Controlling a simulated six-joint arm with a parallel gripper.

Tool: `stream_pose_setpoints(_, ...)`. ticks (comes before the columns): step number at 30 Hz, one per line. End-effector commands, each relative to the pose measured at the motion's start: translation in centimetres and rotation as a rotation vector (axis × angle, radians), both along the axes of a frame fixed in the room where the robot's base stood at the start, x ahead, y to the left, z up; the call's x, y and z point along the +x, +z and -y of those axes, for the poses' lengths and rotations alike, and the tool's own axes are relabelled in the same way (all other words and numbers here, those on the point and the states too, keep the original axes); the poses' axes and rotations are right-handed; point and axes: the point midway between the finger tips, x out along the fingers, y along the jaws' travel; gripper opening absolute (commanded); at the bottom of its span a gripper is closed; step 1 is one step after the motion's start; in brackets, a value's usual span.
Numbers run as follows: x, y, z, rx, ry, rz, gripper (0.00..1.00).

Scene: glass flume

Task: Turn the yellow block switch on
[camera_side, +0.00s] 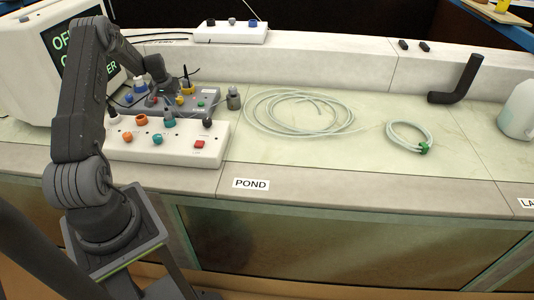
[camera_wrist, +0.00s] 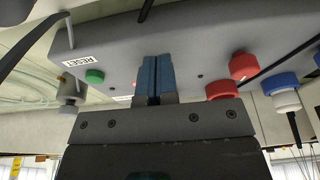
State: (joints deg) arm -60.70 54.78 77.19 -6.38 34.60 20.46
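A yellow block-like part (camera_side: 187,88) shows on the grey control box (camera_side: 207,107) in the side view, close to the right of my wrist. Its exact shape and switch position are too small to tell. I cannot make it out in the wrist view. My gripper (camera_wrist: 157,78) has blue fingertips side by side with only a thin dark line between them. It looks shut with nothing held. It is over the face of the grey box, which also shows in the wrist view (camera_wrist: 205,45). In the side view the fingertips are hard to make out among the knobs.
A green button (camera_wrist: 95,76) beside a RESET label and red knobs (camera_wrist: 243,66) flank my fingers. A white box (camera_side: 180,152) with several knobs and a red switch stands in front. A grey bottle-like item (camera_side: 234,99) and coiled tubing (camera_side: 300,112) lie to the right.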

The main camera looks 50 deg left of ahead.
Motion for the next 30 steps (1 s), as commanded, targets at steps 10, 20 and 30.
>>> stream_pose_setpoints(10,0.2,4.1,0.0,0.001,0.000,0.003,0.00)
stream_pose_setpoints(20,0.3,5.7,0.1,0.000,-0.001,0.004,0.00)
stream_pose_setpoints(30,2.4,8.7,2.9,0.017,-0.047,0.014,0.00)
